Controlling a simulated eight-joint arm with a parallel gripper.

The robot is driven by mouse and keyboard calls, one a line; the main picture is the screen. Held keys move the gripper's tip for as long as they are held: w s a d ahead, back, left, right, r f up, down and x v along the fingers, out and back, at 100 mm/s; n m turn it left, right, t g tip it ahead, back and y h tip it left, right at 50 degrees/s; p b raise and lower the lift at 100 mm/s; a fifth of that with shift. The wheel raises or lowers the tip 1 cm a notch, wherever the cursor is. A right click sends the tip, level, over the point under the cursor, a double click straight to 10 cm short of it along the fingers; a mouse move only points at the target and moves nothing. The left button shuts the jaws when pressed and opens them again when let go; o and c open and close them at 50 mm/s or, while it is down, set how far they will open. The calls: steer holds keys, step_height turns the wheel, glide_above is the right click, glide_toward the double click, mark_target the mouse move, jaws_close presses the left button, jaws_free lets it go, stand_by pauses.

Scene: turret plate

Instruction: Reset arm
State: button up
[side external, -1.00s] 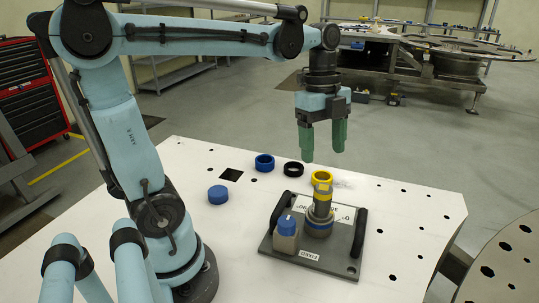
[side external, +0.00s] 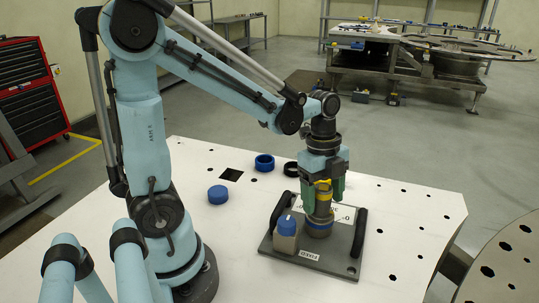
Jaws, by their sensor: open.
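My gripper (side external: 322,196) is open and points down over the plate. Its green fingers sit to either side of the upper part of an upright grey cylinder with yellow bands (side external: 319,208). I cannot tell whether they touch it. The cylinder stands in a blue-ringed base (side external: 318,229) on a dark grey plate (side external: 333,258) with two black handles. A small beige block with a blue top (side external: 286,236) stands at the plate's left.
The white table (side external: 400,225) has several holes. On it lie a blue ring (side external: 264,163), a black ring (side external: 291,169) and a blue cap (side external: 218,194). A perforated grey disc (side external: 505,262) is at the right.

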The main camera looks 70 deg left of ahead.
steer(key=shift+r, duration=4.25)
